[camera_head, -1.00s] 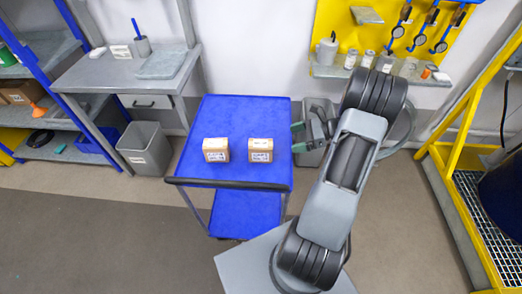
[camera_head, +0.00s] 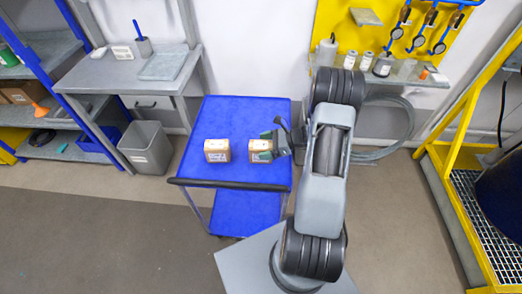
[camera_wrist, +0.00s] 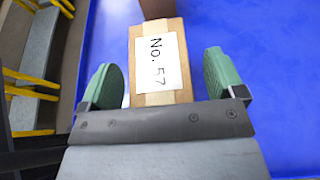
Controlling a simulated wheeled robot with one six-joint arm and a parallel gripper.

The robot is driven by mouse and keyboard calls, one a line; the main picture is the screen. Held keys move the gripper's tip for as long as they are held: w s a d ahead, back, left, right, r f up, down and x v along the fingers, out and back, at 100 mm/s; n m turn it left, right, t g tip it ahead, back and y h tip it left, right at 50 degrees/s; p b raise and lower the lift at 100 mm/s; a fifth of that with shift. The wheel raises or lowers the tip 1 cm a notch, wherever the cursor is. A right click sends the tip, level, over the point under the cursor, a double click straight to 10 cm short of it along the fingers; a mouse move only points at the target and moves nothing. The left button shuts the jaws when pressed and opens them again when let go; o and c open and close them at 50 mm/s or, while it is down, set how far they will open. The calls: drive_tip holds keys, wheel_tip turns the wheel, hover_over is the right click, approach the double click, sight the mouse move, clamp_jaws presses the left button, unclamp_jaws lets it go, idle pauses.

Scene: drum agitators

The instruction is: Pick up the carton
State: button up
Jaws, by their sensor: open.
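Two tan cartons stand on the blue cart: a left carton (camera_head: 217,151) and a right carton (camera_head: 257,151). My gripper (camera_head: 268,148) is at the right carton and hides part of its right side. In the wrist view, a carton (camera_wrist: 161,72) with a white label reading "No. 57" lies between the two open green fingers (camera_wrist: 164,82). A narrow gap shows at the left finger and a wider gap at the right one. Part of another brown box face (camera_wrist: 158,8) shows at the top edge.
The blue cart top (camera_head: 240,112) is clear around the cartons, and its dark handle bar (camera_head: 225,184) runs along the near edge. A workbench (camera_head: 105,75) and grey bin (camera_head: 146,148) stand left. Yellow framing (camera_head: 455,190) stands right.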

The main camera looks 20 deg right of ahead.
drive_tip(key=shift+w+a+f, duration=0.15)
drive_tip(key=shift+a+f, duration=0.05)
drive_tip(key=shift+a, duration=0.1)
drive_tip(key=c, duration=1)
drive_tip(key=shift+c, duration=0.5)
drive_tip(key=shift+r, duration=0.15)
